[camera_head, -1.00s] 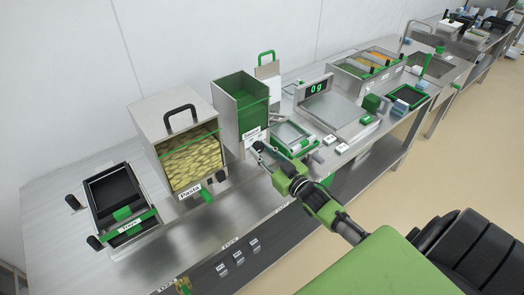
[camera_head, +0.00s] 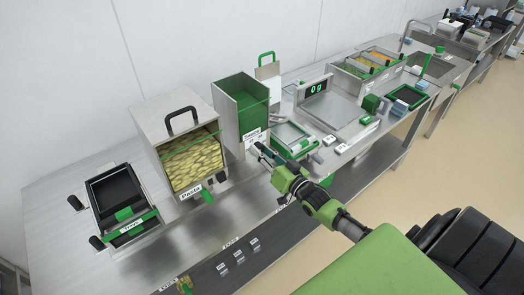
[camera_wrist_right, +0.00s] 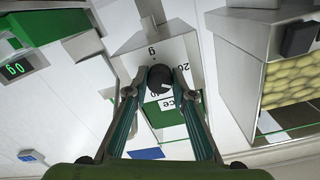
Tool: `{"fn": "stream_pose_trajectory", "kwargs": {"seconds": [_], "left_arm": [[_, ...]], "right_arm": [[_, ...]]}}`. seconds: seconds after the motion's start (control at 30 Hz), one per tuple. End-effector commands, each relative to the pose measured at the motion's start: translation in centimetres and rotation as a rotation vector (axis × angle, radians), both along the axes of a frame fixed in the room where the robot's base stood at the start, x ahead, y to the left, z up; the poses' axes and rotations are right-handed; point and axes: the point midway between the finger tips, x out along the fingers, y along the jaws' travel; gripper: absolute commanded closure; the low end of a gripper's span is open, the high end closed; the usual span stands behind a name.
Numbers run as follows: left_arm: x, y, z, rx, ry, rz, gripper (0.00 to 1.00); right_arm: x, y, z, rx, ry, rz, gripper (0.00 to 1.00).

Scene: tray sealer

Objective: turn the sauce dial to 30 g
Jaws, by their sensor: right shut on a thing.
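The sauce dispenser (camera_head: 240,103) is a tall steel box with a green inside, in the middle of the counter in the head view. Its dial (camera_wrist_right: 160,76) is a round black knob in the right wrist view, on a white scale plate where "20" and "g" can be read. A small white mark shows on the knob; the exact value it points to is unclear. My right gripper (camera_head: 262,152) is at the front of the dispenser. In the right wrist view its fingers (camera_wrist_right: 161,91) are shut on the dial, one on each side. My left gripper is not in view.
The pasta bin (camera_head: 172,123) stands left of the dispenser, and a black tray holder (camera_head: 120,232) farther left. Bare counter lies in front of the pasta bin.

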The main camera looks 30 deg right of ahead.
Motion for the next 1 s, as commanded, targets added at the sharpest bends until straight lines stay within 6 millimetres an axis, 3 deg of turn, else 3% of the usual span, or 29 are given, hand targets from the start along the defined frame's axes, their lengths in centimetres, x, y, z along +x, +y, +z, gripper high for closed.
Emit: {"fn": "stream_pose_trajectory", "kwargs": {"seconds": [0.5,1.0], "left_arm": [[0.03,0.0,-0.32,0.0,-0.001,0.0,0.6],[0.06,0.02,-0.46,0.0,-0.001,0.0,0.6]], "right_arm": [[-0.01,0.06,-0.03,0.39,0.032,0.001,0.98],[-0.03,0.08,-0.02,0.499,0.041,0.0,0.98]]}}
